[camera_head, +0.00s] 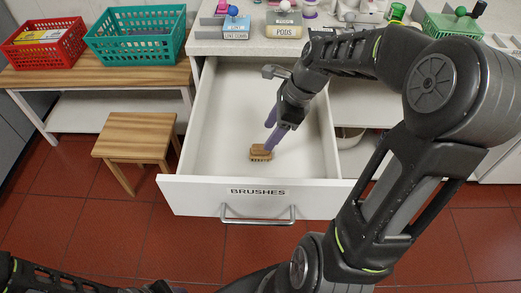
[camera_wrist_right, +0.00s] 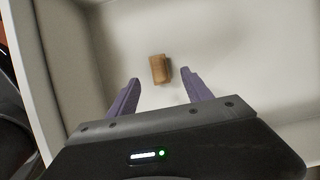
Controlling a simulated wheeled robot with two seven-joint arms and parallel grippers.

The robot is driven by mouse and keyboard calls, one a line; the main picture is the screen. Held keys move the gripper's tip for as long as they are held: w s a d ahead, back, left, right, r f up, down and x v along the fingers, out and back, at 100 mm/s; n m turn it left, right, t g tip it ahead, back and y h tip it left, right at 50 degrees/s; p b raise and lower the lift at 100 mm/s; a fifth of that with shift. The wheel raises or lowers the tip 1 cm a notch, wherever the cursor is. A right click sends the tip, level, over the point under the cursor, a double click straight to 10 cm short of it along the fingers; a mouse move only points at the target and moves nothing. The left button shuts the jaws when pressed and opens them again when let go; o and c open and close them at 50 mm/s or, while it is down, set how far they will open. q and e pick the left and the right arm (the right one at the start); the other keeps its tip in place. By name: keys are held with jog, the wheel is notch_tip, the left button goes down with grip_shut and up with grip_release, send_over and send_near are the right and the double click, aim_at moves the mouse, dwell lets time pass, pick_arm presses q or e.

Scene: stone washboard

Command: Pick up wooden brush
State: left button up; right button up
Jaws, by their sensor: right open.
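The wooden brush (camera_head: 260,153) lies on the floor of the open white drawer (camera_head: 222,150), whose front is labelled BRUSHES. My right gripper (camera_head: 273,132) reaches down into the drawer with its purple fingers apart, just above and behind the brush. In the right wrist view the brush (camera_wrist_right: 159,69) shows ahead of the open fingertips (camera_wrist_right: 161,82), between their lines, with nothing held. My left arm shows only in part at the bottom left of the head view, and its gripper fingers cannot be made out.
The drawer's side walls and front panel, with a metal handle (camera_head: 258,221), surround the brush. A red basket (camera_head: 45,45) and a teal basket (camera_head: 135,40) stand on a wooden bench at left. A wooden stool (camera_head: 135,138) stands left of the drawer. Labelled boxes sit on the counter.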

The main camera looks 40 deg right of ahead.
aim_at(261, 149)
jog(key=shift+x, duration=1.3)
jog(key=x, duration=0.5)
jog(key=shift+s+f+b, duration=0.1)
jog(key=shift+f+b, duration=0.05)
jog(key=shift+b, duration=0.2)
jog(key=shift+c, duration=0.2)
grip_shut()
